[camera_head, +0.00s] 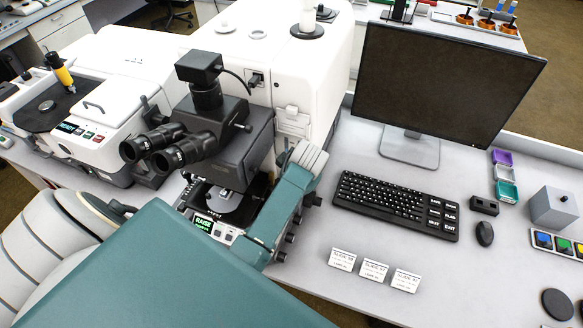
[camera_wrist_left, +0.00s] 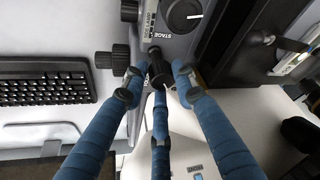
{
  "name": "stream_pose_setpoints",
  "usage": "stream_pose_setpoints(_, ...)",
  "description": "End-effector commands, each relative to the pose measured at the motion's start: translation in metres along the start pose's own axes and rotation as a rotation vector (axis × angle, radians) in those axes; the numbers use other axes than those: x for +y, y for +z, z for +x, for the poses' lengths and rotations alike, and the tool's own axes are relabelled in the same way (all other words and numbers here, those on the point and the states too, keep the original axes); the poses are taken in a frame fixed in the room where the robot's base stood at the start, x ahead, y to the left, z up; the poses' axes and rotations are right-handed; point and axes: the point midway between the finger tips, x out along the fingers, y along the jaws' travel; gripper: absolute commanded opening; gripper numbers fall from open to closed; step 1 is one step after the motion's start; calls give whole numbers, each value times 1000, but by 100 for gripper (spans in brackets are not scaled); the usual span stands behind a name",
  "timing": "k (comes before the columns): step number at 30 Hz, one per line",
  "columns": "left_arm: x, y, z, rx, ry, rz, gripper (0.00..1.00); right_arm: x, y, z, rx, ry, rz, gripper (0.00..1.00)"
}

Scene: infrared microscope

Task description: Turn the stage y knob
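The infrared microscope (camera_head: 232,140) stands left of the monitor, with black eyepieces and a small green-lit screen at its front. In the left wrist view, a dark knob (camera_wrist_left: 159,72) sits on a short shaft beside the round STAGE marking (camera_wrist_left: 181,16) on the grey microscope body. My left gripper (camera_wrist_left: 158,80) has its three blue fingers spread around this knob, with the tips apart. Whether any finger touches it I cannot tell. The gripper's fingers are hidden in the head view, where teal and white arm parts cover the microscope's right side. My right gripper is in no view.
More dark knobs (camera_wrist_left: 111,59) stick out close beside the fingers. A keyboard (camera_head: 397,204), mouse (camera_head: 485,233) and monitor (camera_head: 448,85) stand to the right. Several small label cards (camera_head: 374,270) stand near the front edge. The bench between the cards and keyboard is clear.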

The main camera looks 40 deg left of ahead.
Motion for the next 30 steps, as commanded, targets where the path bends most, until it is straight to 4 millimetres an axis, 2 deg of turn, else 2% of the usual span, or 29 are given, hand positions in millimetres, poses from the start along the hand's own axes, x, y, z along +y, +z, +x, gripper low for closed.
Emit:
stream_pose_setpoints(15, -3, -6, 0, 12, 12, 38, 1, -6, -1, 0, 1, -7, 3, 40)
stream_pose_setpoints(16, -3, -6, 0, 13, 11, 38, 29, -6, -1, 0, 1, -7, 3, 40)
stream_pose_setpoints(18, -3, -6, -1, 13, 12, 38, 43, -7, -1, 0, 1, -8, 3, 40)
stream_pose_setpoints(26, -2, -4, 0, 8, 13, 39, 43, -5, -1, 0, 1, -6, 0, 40)
stream_pose_setpoints(30, -1, -4, -8, 8, 15, 39, 43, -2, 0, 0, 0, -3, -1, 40)
